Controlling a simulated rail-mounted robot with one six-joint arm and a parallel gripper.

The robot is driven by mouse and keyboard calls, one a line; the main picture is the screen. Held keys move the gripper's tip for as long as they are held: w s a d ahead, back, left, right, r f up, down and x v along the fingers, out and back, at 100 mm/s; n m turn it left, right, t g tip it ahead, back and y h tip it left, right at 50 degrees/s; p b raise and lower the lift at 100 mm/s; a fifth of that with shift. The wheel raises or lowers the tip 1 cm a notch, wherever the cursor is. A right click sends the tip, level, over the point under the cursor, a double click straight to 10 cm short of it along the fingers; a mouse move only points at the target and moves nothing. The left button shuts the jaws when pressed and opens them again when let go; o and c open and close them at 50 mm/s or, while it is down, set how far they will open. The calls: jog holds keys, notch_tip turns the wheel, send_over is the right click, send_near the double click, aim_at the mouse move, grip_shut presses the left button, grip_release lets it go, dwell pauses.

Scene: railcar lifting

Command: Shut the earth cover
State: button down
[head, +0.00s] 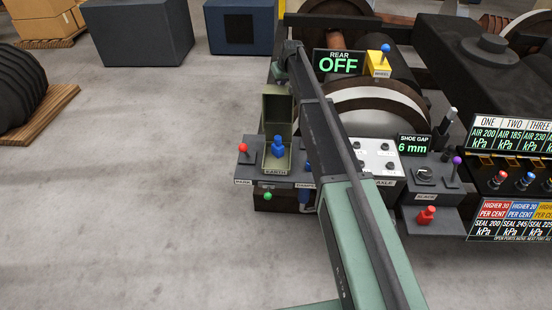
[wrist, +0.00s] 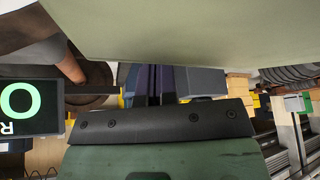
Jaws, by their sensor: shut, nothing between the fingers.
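The earth cover (head: 278,107) is an olive lid standing upright, open, at the back of the olive box labelled EARTH. A blue handle (head: 278,147) stands uncovered in the box. My arm reaches past the right side of the cover, and my gripper (head: 280,74) is just behind and above its top edge. The gripper is shut and empty. In the wrist view a broad olive surface (wrist: 190,30), apparently the cover, fills the top, very close to my gripper (wrist: 158,85). I cannot tell whether they touch.
A red knob (head: 243,148) stands left of the box, and a blue knob (head: 308,167) is to its right. The REAR OFF display (head: 338,64) and yellow WHEEL block (head: 379,70) are right of my wrist. The floor to the left is open.

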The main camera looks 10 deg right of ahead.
jog(key=shift+s+a+f, duration=0.2)
jog(key=shift+s+a, duration=0.05)
jog(key=shift+s, duration=0.5)
dwell(0.3)
notch_tip(320, 180, up, 10)
jog(key=p, duration=1)
dwell(0.7)
